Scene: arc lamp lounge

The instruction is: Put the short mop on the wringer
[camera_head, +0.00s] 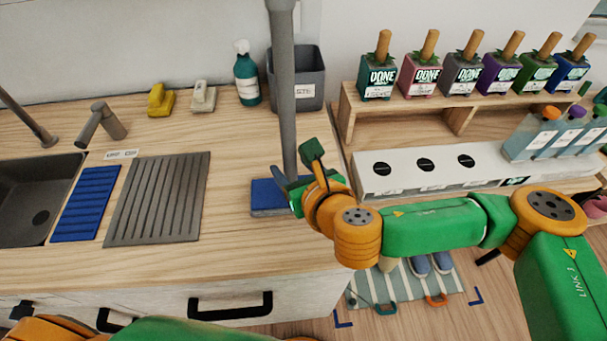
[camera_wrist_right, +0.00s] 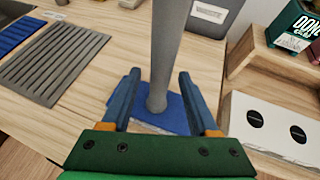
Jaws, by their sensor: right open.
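The short mop has a grey pole (camera_head: 285,90) standing upright on a blue flat head (camera_head: 268,196) on the wooden counter. In the right wrist view the pole (camera_wrist_right: 172,50) rises from the blue head (camera_wrist_right: 172,112). My right gripper (camera_head: 294,166) is open at the lower pole. Its two blue fingers (camera_wrist_right: 159,74) lie on either side of the pole in the wrist view; I cannot tell whether they touch it. A grey ribbed board (camera_head: 158,199), which may be the wringer, lies flat left of the mop. My left gripper is not in view.
A blue ribbed mat (camera_head: 85,203) lies between the ribbed board and the sink (camera_head: 35,198). A spray bottle (camera_head: 247,75) and grey bin (camera_head: 300,85) stand behind the mop. A shelf (camera_head: 400,122) with several labelled pots is at right. Counter between board and mop is clear.

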